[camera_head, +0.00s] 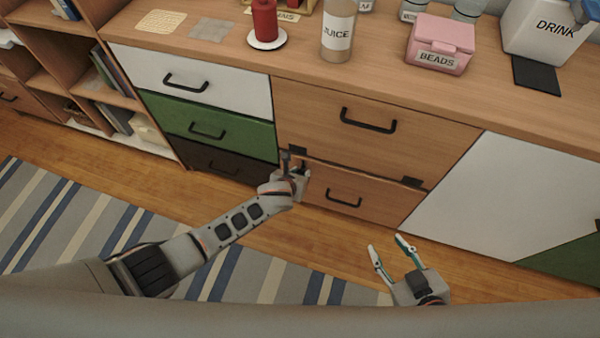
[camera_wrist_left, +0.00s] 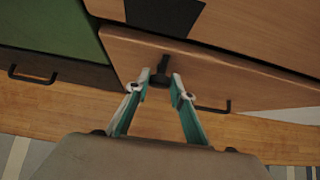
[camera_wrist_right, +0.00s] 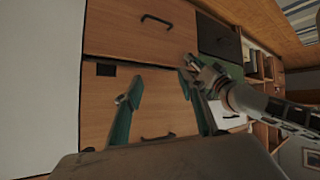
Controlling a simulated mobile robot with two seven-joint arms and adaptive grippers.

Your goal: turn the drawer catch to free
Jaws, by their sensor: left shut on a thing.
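The drawer catch (camera_wrist_left: 160,72) is a small dark lever on the upper part of the lower wooden drawer front (camera_wrist_left: 125,60). In the left wrist view it stands between my left fingertips (camera_wrist_left: 161,84), which are shut on it. In the head view my left gripper (camera_head: 292,172) is at that drawer's upper left corner and mostly hides the catch. The lower drawer (camera_head: 370,203) has a black bar handle (camera_head: 344,198), which also shows in the left wrist view (camera_wrist_left: 213,107). My right gripper (camera_head: 388,246) is open and empty, low in front of the cabinet.
Dark plates (camera_head: 412,181) sit along the seam below the upper wooden drawer (camera_head: 300,105). White (camera_head: 225,85), green (camera_head: 240,133) and dark drawers are to the left. A white door (camera_head: 490,195) is to the right. A juice bottle (camera_head: 338,35) and pink beads box (camera_head: 440,42) stand on top.

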